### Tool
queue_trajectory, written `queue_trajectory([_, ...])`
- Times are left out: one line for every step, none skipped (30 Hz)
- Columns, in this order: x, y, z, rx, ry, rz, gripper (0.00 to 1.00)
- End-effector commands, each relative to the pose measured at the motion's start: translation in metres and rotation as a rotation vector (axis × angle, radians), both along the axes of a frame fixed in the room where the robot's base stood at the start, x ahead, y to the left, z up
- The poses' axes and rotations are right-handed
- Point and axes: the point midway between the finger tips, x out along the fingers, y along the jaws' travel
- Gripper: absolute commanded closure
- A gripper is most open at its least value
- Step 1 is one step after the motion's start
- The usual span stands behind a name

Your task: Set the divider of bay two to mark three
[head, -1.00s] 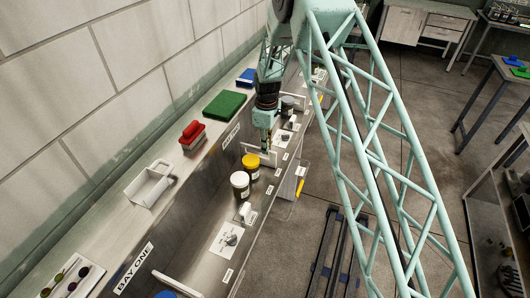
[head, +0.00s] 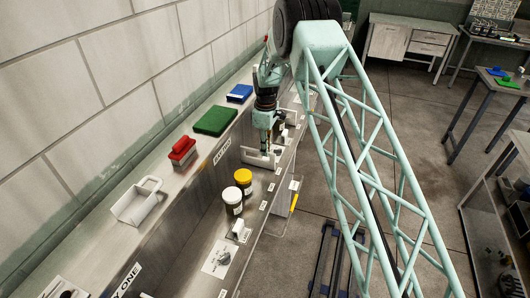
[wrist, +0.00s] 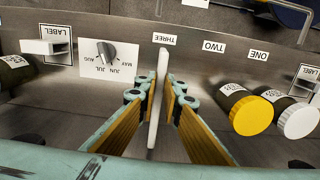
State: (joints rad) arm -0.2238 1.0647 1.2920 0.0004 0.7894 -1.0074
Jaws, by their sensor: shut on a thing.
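My gripper (head: 264,150) is low over the bay on the bench. In the wrist view, its two fingers (wrist: 158,105) are shut on the thin white divider (wrist: 160,88), one finger on each side. The divider stands on edge, and its far end lies just below the THREE label (wrist: 165,39), nearly in line with it. The TWO label (wrist: 213,47) and ONE label (wrist: 258,55) are farther right. In the head view, the divider (head: 250,159) shows partly behind the gripper. The bay's name plate (head: 222,151) is on the back ledge, too small to read surely.
A yellow-lidded jar (wrist: 249,113) and a white-lidded jar (wrist: 298,121) stand right of the divider. A month dial (wrist: 107,55) and a dark jar (wrist: 14,70) are to its left. Red, green and blue items, the green one (head: 214,120) among them, lie on the back ledge.

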Motion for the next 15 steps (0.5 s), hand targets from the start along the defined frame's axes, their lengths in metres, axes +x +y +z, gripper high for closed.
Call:
queue_trajectory([0.0039, -0.0003, 0.0018, 0.001, -0.009, 0.0, 1.0])
queue_trajectory([0.004, -0.0004, 0.0019, 0.001, -0.009, 0.0, 1.0])
queue_trajectory([0.0042, -0.0003, 0.002, 0.001, -0.009, 0.0, 0.9])
queue_trajectory([0.0043, -0.0004, 0.002, 0.001, -0.01, 0.0, 0.87])
queue_trajectory([0.0042, -0.0003, 0.002, 0.001, -0.009, 0.0, 0.84])
queue_trajectory([0.004, -0.0004, 0.0019, 0.001, -0.009, 0.0, 0.81])
queue_trajectory([0.0038, -0.0004, 0.0018, 0.001, -0.009, 0.0, 0.78])
queue_trajectory([0.0035, -0.0003, 0.0017, 0.001, -0.008, 0.0, 0.78])
queue_trajectory([0.0033, -0.0003, 0.0016, 0.0, -0.008, 0.0, 0.78])
queue_trajectory([0.0031, -0.0002, 0.0015, 0.001, -0.007, 0.0, 0.78])
queue_trajectory([0.003, -0.0002, 0.0015, 0.001, -0.007, 0.0, 0.78])
queue_trajectory([0.0028, -0.0001, 0.0014, 0.001, -0.007, 0.0, 0.78])
queue_trajectory([0.0027, -0.0001, 0.0014, 0.001, -0.007, 0.0, 0.78])
queue_trajectory([0.0026, -0.0001, 0.0013, 0.001, -0.006, 0.0, 0.78])
queue_trajectory([0.0025, -0.0001, 0.0013, 0.001, -0.006, 0.0, 0.78])
